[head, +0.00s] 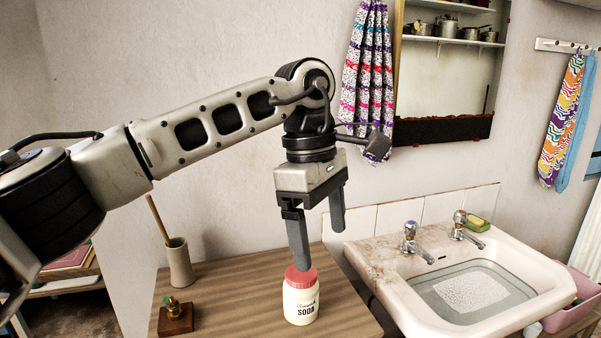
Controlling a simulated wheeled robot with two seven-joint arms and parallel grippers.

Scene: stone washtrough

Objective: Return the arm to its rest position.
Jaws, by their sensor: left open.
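My left arm reaches in from the left, and my left gripper (320,250) points down over the wooden counter. Its two fingers are apart and nothing is between them. A cream soda jar (301,303) with a pinkish-red lid stands upright on the counter just below the gripper. The nearer finger's tip overlaps the lid in the picture; I cannot tell whether it touches. My right gripper is not in view.
The wooden counter (233,275) also bears a beige pot (180,265) with a wooden handle and a small brown block with brass (175,315). A sink (400,280) with two taps is at right. A patterned towel (368,75) and mirror (447,85) hang behind.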

